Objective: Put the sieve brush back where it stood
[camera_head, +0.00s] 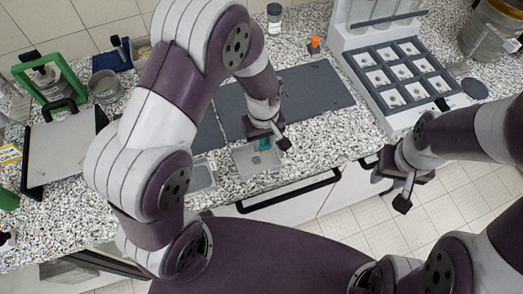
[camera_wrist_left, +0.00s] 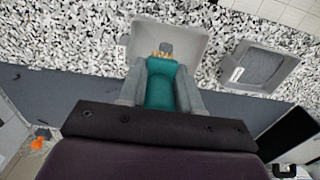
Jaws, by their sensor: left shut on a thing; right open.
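The sieve brush has a teal handle (camera_wrist_left: 160,85) and pale bristles, with the bristle end toward a light grey tray (camera_wrist_left: 190,38) in the left wrist view. My left gripper (camera_wrist_left: 160,95) is shut on the handle. In the head view, a bit of the teal brush (camera_head: 264,144) shows under my left gripper (camera_head: 266,138), over the rear part of the same grey tray (camera_head: 258,163) near the counter's front edge. I cannot tell whether the brush touches the tray floor. My right gripper (camera_head: 400,184) is open and empty, in front of the counter.
A second grey tray (camera_head: 201,178) stands left of the first. A dark mat (camera_head: 318,84) lies behind. A white rack with several cups (camera_head: 393,75) stands at right, a small orange-topped item (camera_head: 314,44) at the back. A green frame (camera_head: 50,78) is at far left.

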